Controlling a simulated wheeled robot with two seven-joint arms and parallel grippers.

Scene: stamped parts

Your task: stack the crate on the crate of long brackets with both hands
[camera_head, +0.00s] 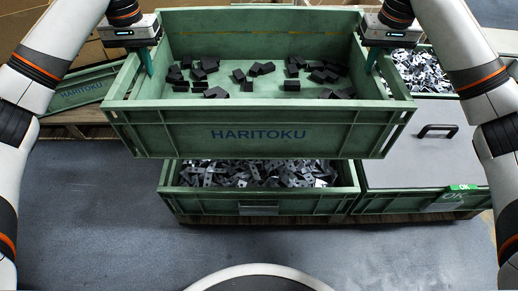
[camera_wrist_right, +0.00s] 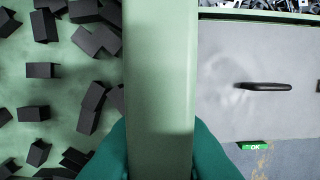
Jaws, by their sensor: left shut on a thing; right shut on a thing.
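A green crate (camera_head: 258,129) marked HARITOKU, with several small black parts inside, is held level in the air in the head view. Below it stands the crate of long brackets (camera_head: 262,202), full of grey metal brackets; its back part is hidden by the held crate. My left gripper (camera_head: 147,62) is shut on the held crate's left wall. My right gripper (camera_head: 371,60) is shut on its right wall. In the right wrist view the green fingers (camera_wrist_right: 160,150) stand on both sides of the crate's wall (camera_wrist_right: 160,70).
Right of the bracket crate is a crate with a grey lid (camera_head: 415,160), a black handle and a green OK label (camera_head: 463,187). A crate of metal parts (camera_head: 421,72) stands behind it. Another green crate (camera_head: 85,90) is at the left. Open floor (camera_head: 90,210) lies in front.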

